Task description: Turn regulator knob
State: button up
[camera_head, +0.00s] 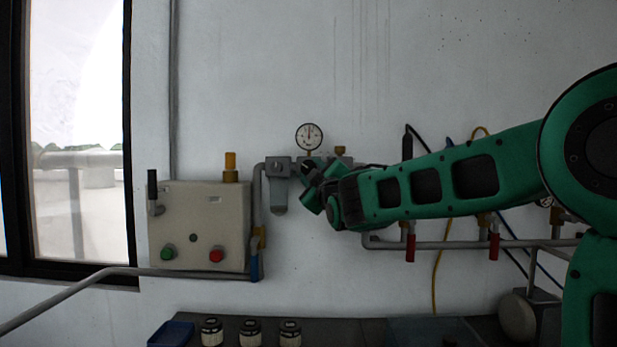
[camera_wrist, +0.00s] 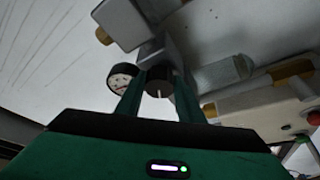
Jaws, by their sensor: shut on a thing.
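The regulator knob (camera_wrist: 159,84) is dark with a white pointer line. In the wrist view it sits between the two green fingers of my gripper (camera_wrist: 158,78), which is shut on it. The grey regulator body (camera_wrist: 158,50) is directly behind the knob. A round white-faced gauge (camera_wrist: 122,79) sits just left of the fingers there; in the head view the gauge (camera_head: 309,137) stands above my gripper (camera_head: 310,173). In the head view the knob is mostly hidden by my gripper and cannot be made out clearly.
A grey filter bowl (camera_head: 278,195) hangs left of my gripper. A beige control box (camera_head: 199,227) with green and red buttons is further left. A pipe (camera_head: 455,244) with red-handled valves runs below my arm. Several jars and a blue tray (camera_head: 171,333) stand on the bench below.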

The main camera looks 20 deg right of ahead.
jog(key=shift+n+g+y, duration=0.5)
jog(key=shift+n, duration=1.7)
jog(key=shift+a, duration=0.1)
jog(key=o, duration=1)
jog(key=shift+o, duration=0.2)
jog(key=s+f, duration=0.1)
jog(key=s, duration=0.9)
jog(key=shift+s+d+f, duration=0.25)
jog(key=shift+d, duration=0.15)
